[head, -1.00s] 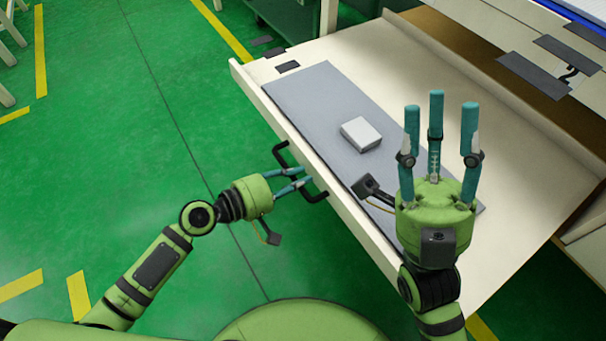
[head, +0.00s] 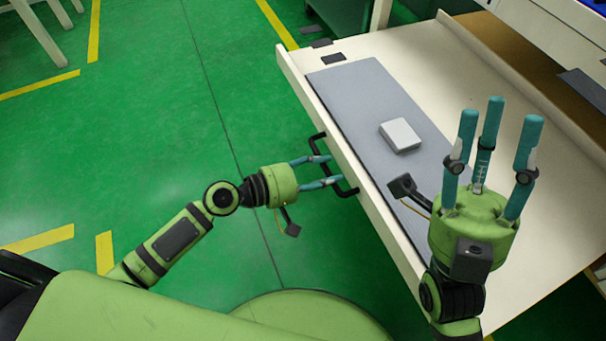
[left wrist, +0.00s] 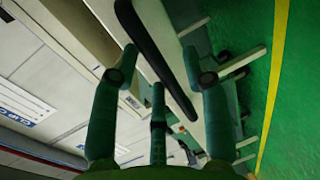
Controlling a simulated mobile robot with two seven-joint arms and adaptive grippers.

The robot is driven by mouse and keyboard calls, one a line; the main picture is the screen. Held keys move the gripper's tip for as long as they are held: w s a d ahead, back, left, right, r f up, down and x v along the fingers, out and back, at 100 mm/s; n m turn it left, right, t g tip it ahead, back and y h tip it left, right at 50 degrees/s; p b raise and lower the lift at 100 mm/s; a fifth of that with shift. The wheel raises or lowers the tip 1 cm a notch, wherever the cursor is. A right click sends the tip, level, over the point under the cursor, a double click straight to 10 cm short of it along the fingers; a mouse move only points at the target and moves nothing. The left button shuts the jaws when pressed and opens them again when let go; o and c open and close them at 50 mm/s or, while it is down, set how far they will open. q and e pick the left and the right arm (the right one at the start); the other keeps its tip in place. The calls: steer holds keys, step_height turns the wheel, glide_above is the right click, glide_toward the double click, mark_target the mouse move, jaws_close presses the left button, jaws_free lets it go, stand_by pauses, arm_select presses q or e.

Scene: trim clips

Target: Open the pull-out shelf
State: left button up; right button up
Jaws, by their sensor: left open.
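The pull-out shelf (head: 440,60) is a cream tray standing well out from its cabinet. Its front panel (head: 297,82) carries a black bar handle (head: 318,141). My left gripper (head: 332,170) is at this handle, its teal fingers open and reaching across the bar. In the left wrist view the dark handle (left wrist: 155,55) runs between the spread fingers (left wrist: 160,75); whether they touch it I cannot tell. My right gripper (head: 497,115) is open and empty, fingers up, in front of the shelf in the picture.
A grey mat (head: 355,85) lies in the shelf with a small white box (head: 400,134) on it. The green floor (head: 140,130) left of the shelf is clear, with yellow lines. A dark green cabinet (head: 340,20) stands behind the shelf's far end.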

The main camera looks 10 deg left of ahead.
arm_select(q)
steer(key=v, duration=1.1)
steer(key=shift+s+a, duration=0.15)
